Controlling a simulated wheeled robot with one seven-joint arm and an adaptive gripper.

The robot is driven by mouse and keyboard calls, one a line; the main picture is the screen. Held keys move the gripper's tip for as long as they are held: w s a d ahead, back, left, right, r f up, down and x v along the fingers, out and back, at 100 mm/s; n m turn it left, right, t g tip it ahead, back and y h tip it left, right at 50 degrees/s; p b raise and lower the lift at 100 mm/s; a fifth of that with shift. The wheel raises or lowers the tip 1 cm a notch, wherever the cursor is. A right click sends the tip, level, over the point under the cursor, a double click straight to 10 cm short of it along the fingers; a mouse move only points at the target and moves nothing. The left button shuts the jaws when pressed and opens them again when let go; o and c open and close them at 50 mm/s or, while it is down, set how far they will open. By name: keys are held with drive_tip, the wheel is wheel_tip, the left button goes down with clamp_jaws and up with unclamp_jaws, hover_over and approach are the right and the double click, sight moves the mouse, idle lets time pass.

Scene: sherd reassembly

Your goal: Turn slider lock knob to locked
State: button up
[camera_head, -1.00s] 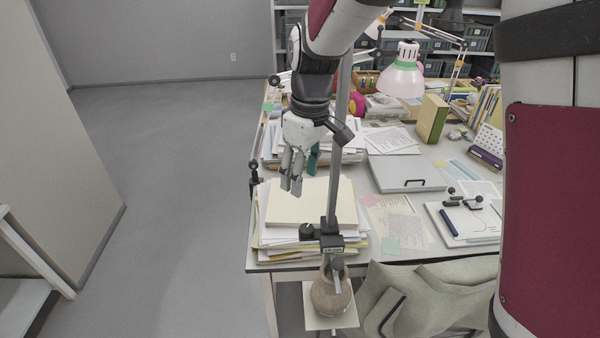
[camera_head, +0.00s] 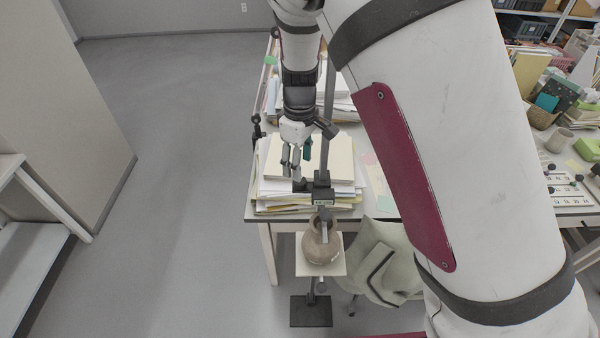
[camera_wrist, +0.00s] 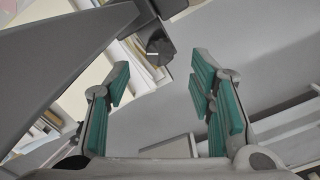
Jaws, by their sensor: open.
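The lock knob (camera_head: 299,185) is a small dark knob on the left side of the black slider block (camera_head: 321,194). The block sits on an upright grey post (camera_head: 328,125). In the wrist view a dark faceted knob with a small pale mark (camera_wrist: 160,46) shows beyond and between the fingertips. My gripper (camera_head: 290,170) points down just above and left of the knob, with its fingers partly overlapping it in the head view. Its green-padded fingers (camera_wrist: 160,72) are open with nothing between them, apart from the knob. The knob's lock setting is too small to read.
A round brown pot (camera_head: 322,247) stands on a small platform (camera_head: 309,268) below the slider. Stacked papers and folders (camera_head: 268,188) lie behind the post on the table. Floor at left is clear.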

sight(300, 183)
wheel_tip(300, 183, down, 6)
drive_tip(key=shift+r+p, duration=0.1)
drive_tip(key=shift+p, duration=0.2)
